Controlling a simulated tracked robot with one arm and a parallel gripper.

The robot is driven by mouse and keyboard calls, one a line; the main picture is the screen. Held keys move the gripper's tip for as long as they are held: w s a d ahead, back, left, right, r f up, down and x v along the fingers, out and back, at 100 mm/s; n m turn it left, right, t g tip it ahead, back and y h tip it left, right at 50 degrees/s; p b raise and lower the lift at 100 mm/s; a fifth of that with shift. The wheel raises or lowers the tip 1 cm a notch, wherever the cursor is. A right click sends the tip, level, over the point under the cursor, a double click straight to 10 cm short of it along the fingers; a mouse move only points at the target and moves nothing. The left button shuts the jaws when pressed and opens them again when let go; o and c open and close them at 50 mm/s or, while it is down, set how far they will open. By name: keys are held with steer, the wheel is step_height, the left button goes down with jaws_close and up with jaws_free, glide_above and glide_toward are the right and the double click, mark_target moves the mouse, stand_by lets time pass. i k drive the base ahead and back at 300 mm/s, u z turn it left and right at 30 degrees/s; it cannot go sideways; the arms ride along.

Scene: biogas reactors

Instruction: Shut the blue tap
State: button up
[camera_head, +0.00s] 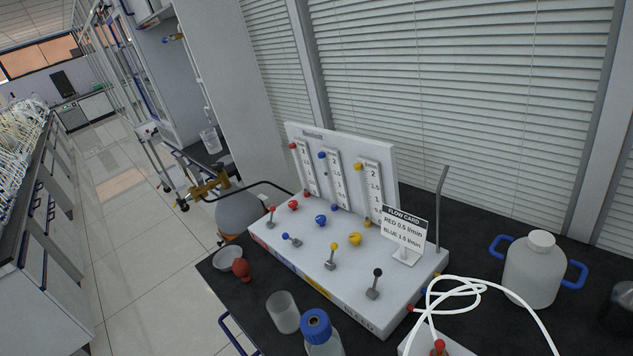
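The white flow panel (350,285) stands on the dark bench in the middle of the view, tilted in the picture. The blue tap (291,239) is a small lever on its sloping front, with a blue tip pointing to the left, lying lower than the other levers. A round blue knob (321,220) sits just behind it. The red lever (271,213), yellow lever (333,253) and black lever (375,284) stand more upright. My gripper is not in view, and nothing touches the blue tap.
A flow card (404,229) stands on the panel's right. White tubing (470,286) and a white jug (535,268) are at right. The aisle floor (137,240) is clear.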

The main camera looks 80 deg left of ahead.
mark_target(286, 236)
steer(key=u, duration=1.95)
steer(key=k, duration=0.85)
steer(key=u, duration=0.25)
steer(key=i, duration=1.05)
steer(key=z, duration=0.05)
